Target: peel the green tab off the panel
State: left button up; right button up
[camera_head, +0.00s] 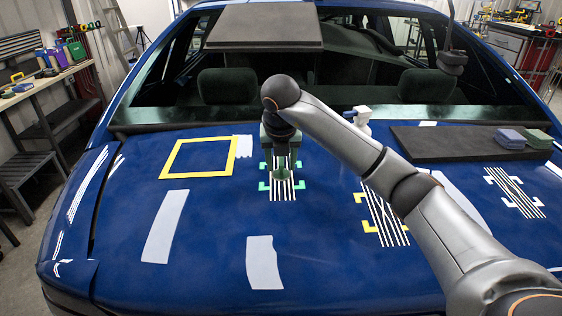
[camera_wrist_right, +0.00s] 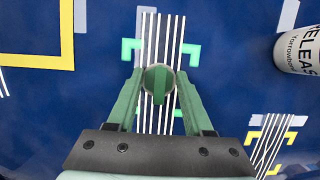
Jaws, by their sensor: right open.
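My right gripper (camera_wrist_right: 160,78) is open, with one green finger on each side of the tab. I cannot tell whether either finger touches it. In the head view my right gripper (camera_head: 283,165) points down over the striped patch, and its fingers and wrist largely hide the tab. My left gripper is not in view.
A yellow square frame (camera_head: 200,141) lies to the left. A white bottle (camera_wrist_right: 300,48) stands to the right. A yellow-marked striped patch (camera_head: 383,222) is partly under my right arm. A dark mat (camera_head: 440,143) holds folded cloths (camera_head: 511,138). Pale strips lie on the hood.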

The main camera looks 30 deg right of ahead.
grip_shut()
dwell(0.3)
dwell(0.5)
